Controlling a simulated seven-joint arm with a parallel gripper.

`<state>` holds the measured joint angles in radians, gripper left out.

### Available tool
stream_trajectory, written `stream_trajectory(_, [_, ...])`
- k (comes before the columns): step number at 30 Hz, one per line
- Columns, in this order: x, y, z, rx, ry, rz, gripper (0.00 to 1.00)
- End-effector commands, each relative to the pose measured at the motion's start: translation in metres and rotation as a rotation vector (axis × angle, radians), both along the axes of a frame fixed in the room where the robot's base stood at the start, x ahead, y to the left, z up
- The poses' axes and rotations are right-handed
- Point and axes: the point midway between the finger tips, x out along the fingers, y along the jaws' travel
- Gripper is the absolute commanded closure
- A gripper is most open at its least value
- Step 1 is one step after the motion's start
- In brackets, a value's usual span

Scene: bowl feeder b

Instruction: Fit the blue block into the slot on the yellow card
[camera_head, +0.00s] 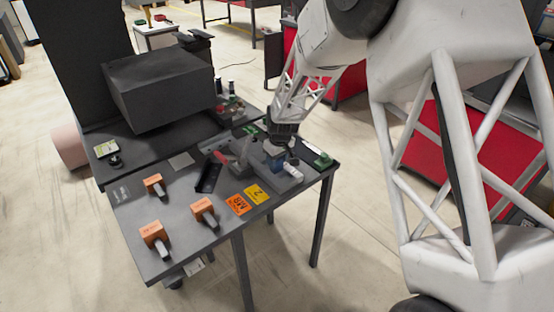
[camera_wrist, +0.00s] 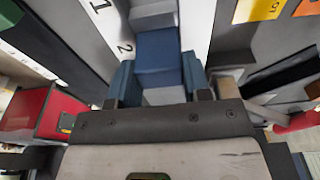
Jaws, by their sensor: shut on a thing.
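My gripper (camera_head: 278,151) is over the right end of the table, shut on the blue block (camera_head: 273,149). In the wrist view the blue block (camera_wrist: 157,58) sits between the two fingers of my gripper (camera_wrist: 158,78). The block is over a grey channel (camera_wrist: 152,14) flanked by pale strips marked 1 and 2. I cannot tell whether it touches the channel. The yellow card (camera_head: 257,193) lies flat at the table's front edge, in front of the grey fixture; it also shows at the wrist view's upper right (camera_wrist: 262,9). Its slot is not clearly visible.
An orange card (camera_head: 239,204) lies left of the yellow card. Several orange-topped pieces (camera_head: 204,211) stand on the table's left part. A black tray (camera_head: 209,177) lies mid-table. A large dark box (camera_head: 160,88) rises at the back. A white cylinder (camera_head: 293,171) is close right of my gripper.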

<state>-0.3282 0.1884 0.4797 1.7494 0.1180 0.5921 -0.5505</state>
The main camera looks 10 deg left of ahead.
Motion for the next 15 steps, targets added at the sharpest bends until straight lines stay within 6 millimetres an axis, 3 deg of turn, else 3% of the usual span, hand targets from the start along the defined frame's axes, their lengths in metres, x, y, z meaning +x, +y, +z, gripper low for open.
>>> stream_trajectory(11, [0.0000,0.0000,-0.0026,0.000,0.000,0.000,0.85])
stream_trajectory(12, [0.0000,0.0000,-0.0024,0.000,0.000,0.000,0.49])
stream_trajectory(15, [-0.0001,0.0000,-0.0023,0.000,0.000,0.000,0.34])
